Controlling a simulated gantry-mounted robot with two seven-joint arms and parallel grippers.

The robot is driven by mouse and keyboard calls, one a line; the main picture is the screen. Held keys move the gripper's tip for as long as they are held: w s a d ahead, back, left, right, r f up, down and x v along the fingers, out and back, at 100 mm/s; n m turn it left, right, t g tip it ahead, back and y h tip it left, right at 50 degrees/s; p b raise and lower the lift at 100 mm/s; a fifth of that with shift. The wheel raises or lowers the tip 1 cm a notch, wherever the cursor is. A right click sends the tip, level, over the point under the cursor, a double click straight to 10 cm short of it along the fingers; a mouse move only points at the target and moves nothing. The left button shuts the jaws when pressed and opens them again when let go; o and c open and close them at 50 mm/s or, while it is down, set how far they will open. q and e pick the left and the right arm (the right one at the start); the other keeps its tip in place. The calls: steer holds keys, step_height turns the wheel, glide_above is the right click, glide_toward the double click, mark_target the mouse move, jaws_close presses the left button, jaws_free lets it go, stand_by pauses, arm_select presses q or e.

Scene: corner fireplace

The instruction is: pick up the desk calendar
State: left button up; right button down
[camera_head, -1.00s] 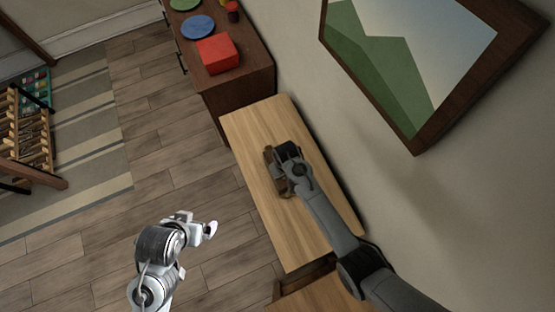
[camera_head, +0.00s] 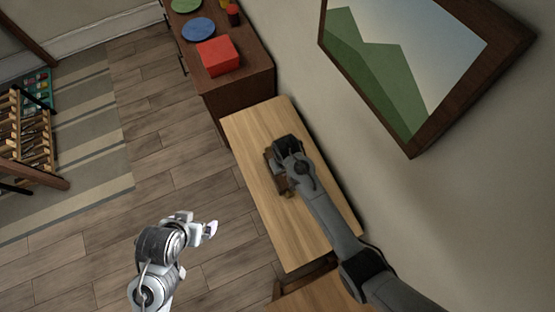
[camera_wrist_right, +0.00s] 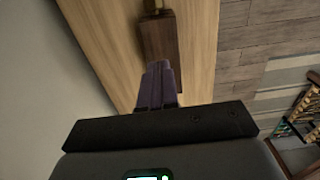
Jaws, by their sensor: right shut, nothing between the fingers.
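A brown wooden object (camera_head: 281,184), which seems to be the desk calendar, sits on the light wood table. My right arm hides much of it in the head view. In the right wrist view it shows as a dark brown block (camera_wrist_right: 159,38) with a small brass-coloured part at its far end. My right gripper (camera_wrist_right: 159,66) is shut and empty, its fingertips over or against the block's near end; I cannot tell whether they touch. My left gripper (camera_head: 212,229) hangs above the floor, away from the table; its jaw opening is unclear.
The light wood table (camera_head: 250,128) is otherwise bare. A dark cabinet at its far end carries a red box (camera_head: 220,56), a blue plate (camera_head: 198,29) and a green plate (camera_head: 186,4). A framed picture (camera_head: 400,70) hangs on the right wall. Another wooden surface (camera_head: 318,293) is nearest.

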steer(key=c, duration=1.8)
jaws_free()
step_height(320, 180, up, 5)
steer(key=shift+r, duration=0.1)
steer(key=o, duration=0.5)
steer(key=shift+r, duration=0.4)
steer(key=o, duration=1.3)
steer(key=w+a+r+t+y, duration=0.25)
steer(key=w+r+t, duration=0.35)
steer(key=w, duration=0.3)
steer(key=t+y+b, duration=0.2)
steer(key=t+b, duration=0.5)
steer(key=b, duration=1.8)
glide_toward(283, 181)
steer(key=f, duration=0.2)
steer(key=shift+y, duration=0.25)
steer(key=x, duration=0.4)
steer(key=shift+w+d, duration=0.15)
steer(key=shift+w, duration=0.3)
steer(key=shift+b+x, duration=0.5)
steer(key=shift+x, duration=1.9)
steer(key=shift+w+f+g, duration=0.1)
steer(key=shift+w+g, duration=0.15)
steer(key=shift+g, duration=0.05)
